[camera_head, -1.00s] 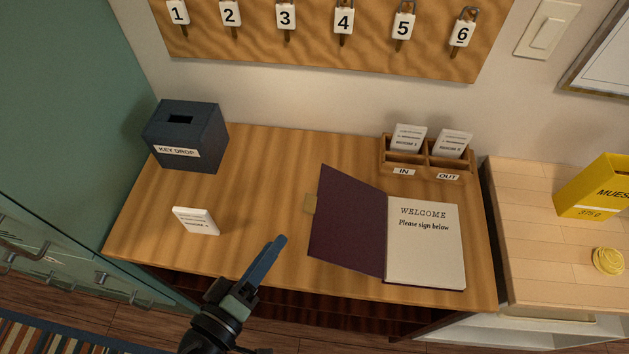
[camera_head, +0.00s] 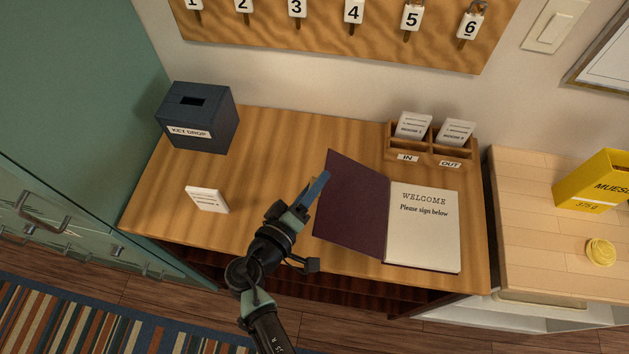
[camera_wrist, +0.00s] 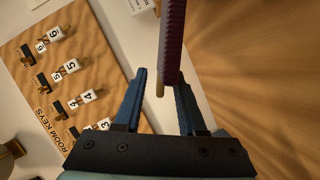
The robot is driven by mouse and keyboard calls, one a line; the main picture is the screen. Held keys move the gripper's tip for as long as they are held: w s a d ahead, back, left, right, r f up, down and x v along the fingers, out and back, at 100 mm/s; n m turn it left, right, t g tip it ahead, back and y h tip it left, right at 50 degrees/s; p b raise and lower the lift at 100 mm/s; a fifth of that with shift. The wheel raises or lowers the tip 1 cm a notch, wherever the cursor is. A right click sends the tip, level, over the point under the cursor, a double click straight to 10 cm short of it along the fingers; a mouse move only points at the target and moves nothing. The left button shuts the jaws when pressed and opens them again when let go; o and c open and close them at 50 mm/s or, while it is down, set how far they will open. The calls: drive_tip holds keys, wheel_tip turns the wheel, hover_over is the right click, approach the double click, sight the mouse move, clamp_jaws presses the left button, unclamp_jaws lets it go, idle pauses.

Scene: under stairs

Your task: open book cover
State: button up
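The guest book lies on the desk at the right, with its white page (camera_head: 422,228) reading "WELCOME Please sign below" exposed. Its dark purple cover (camera_head: 352,210) is swung out to the left of the page and looks tilted up from the desk. My gripper (camera_head: 323,178) is at the cover's left edge, where it hides the tab in the head view. In the wrist view, my gripper (camera_wrist: 161,78) has its fingers apart. The cover (camera_wrist: 173,35) shows edge-on between them, nearer the right finger, with its small gold tab (camera_wrist: 159,89).
A blue key drop box (camera_head: 197,118) and a white card (camera_head: 207,200) stand on the desk (camera_head: 270,150) at the left. An IN/OUT card holder (camera_head: 432,146) stands behind the book. Numbered keys hang on a board (camera_head: 325,18). Bare desk lies left of the cover.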

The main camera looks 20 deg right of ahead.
clamp_jaws()
idle(1.4)
